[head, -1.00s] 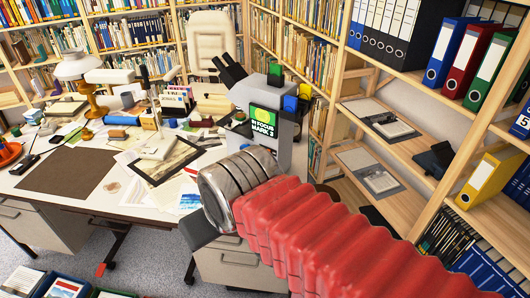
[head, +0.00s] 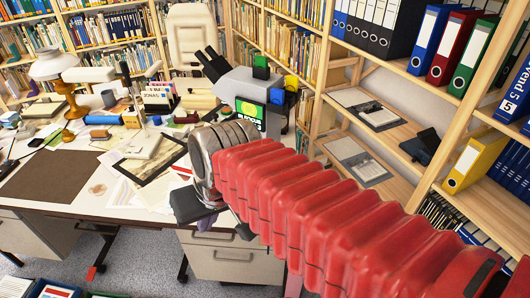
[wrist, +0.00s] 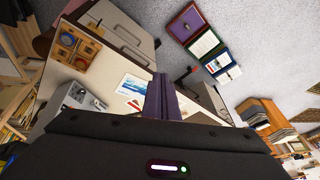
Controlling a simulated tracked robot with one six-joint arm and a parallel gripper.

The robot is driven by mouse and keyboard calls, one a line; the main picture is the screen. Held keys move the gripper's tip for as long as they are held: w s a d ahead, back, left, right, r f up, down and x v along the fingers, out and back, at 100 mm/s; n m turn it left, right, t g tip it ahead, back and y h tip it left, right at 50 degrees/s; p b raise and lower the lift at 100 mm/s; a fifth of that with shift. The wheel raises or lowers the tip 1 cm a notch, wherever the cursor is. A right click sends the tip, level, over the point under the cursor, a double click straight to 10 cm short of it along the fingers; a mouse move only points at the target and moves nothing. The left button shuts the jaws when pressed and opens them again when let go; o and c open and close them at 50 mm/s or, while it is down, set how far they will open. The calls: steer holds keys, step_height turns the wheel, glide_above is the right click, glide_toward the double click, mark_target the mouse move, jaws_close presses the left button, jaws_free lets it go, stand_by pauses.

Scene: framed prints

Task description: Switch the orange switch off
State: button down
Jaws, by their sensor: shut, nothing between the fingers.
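I cannot pick out an orange switch for certain. In the wrist view, a wooden-framed panel (wrist: 75,48) with orange and blue patches lies on the desk at upper left; its details are too small to tell. A grey device (wrist: 78,103) with knobs stands below it in that view. My gripper (wrist: 160,97) is shut and empty, right of both in the picture, pointing towards the desk edge. In the head view, the dark tip of my gripper (head: 197,208) is at the desk's front right edge, partly hidden behind my red arm.
The white desk (head: 60,211) holds a brown mat (head: 55,175), papers, a lamp (head: 62,78) and a grey microscope-like device (head: 240,88) with a green screen, close behind my arm. Shelves with binders (head: 455,45) stand at right. Framed prints (wrist: 205,42) lie on the floor.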

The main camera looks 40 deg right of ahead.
steer(key=w+d+f+m+t+y, duration=0.1)
steer(key=w+d+f+m+y, duration=0.35)
steer(key=w+d+m, duration=0.35)
steer(key=w+d+f+m+t+y, duration=0.1)
steer(key=w+d+f+m+y, duration=0.4)
steer(key=d+m, duration=0.35)
steer(key=s+d+f+m+t+h, duration=0.1)
steer(key=d+f+m+t, duration=0.1)
steer(key=d, duration=0.6)
steer(key=s+d+f+m+t+h, duration=0.1)
steer(key=d+f+m+t+h, duration=0.1)
steer(key=d+m+t, duration=0.3)
steer(key=d+f+m+t+h, duration=0.1)
steer(key=d+f+m+t, duration=0.3)
steer(key=d, duration=0.8)
steer(key=m, duration=0.2)
steer(key=shift+s+d+m+h, duration=0.15)
steer(key=shift+s+m+h, duration=0.2)
steer(key=shift+s, duration=0.05)
steer(key=x, duration=1.4)
